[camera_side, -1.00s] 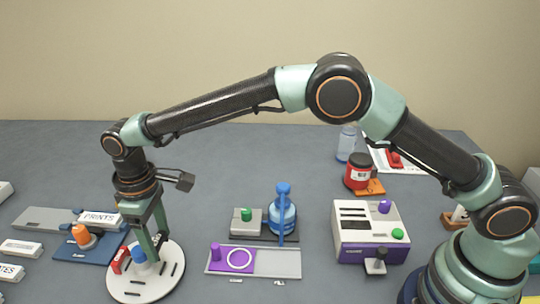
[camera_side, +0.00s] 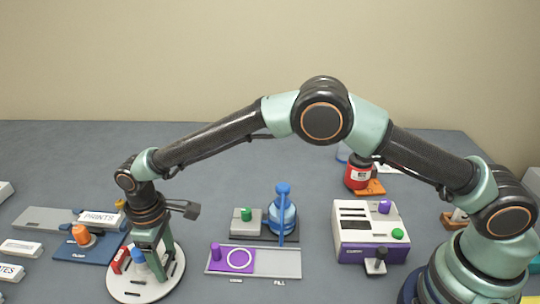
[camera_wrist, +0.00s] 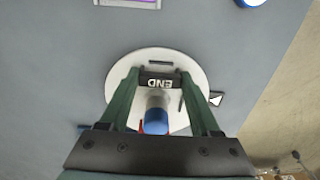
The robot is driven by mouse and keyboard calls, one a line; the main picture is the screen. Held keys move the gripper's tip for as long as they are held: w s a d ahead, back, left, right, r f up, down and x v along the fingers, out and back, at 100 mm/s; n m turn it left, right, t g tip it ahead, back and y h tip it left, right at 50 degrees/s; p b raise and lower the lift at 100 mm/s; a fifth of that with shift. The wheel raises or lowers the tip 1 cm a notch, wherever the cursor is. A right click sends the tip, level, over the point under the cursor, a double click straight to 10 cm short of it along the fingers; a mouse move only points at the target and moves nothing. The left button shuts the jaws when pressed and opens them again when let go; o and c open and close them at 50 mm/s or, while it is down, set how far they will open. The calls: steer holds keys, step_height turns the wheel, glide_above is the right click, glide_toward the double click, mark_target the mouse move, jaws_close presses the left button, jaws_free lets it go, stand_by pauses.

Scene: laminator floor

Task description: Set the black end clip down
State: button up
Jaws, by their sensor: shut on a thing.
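My gripper (camera_side: 160,268) points down over a round white disc (camera_side: 118,279) with dark slots, at the front left in the side view. In the wrist view my gripper (camera_wrist: 160,78) is shut on the black end clip (camera_wrist: 160,82), which reads END and sits between the fingertips. The disc (camera_wrist: 150,58) lies right beneath it. A blue knob (camera_side: 138,256) stands at the disc's middle, and a red clip (camera_side: 119,260) stands at its left edge. The black clip is hard to make out in the side view. I cannot tell whether it touches the disc.
An orange knob (camera_side: 81,235) on a blue plate (camera_side: 75,253) is close left of the disc. A grey tray with a purple plate (camera_side: 234,266), a blue bottle (camera_side: 283,218) and a white-purple machine (camera_side: 370,240) stand to the right. Bare grey table lies between them.

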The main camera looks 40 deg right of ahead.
steer(key=o, duration=1.3)
